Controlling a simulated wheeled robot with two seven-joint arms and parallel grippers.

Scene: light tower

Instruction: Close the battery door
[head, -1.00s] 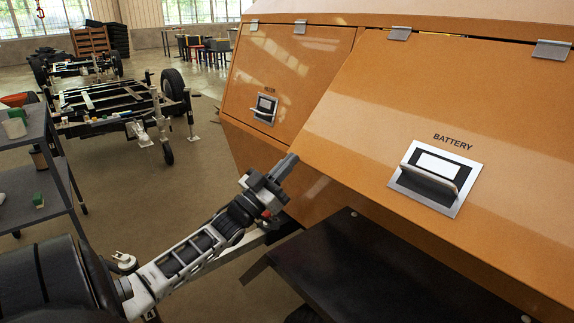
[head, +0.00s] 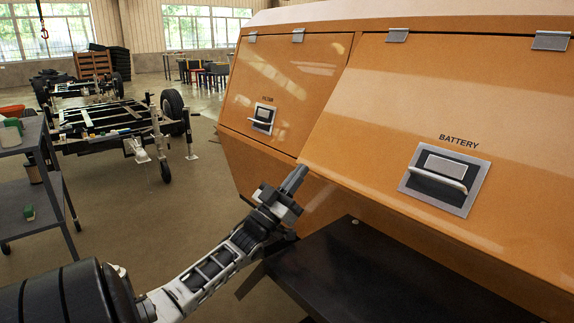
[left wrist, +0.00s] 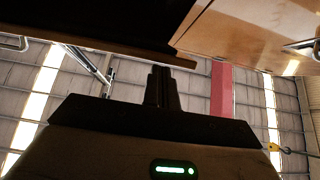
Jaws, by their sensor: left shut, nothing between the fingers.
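In the left wrist view the shut fingers (left wrist: 160,85) point up toward a dark edge, with an orange panel (left wrist: 240,35) at upper right. My right gripper is not in view.
A smaller orange door (head: 290,80) with its own latch is to the left. A black platform (head: 390,265) juts out below the battery door. A grey shelf cart (head: 35,200) stands at far left, and a trailer frame (head: 110,125) stands behind on open floor.

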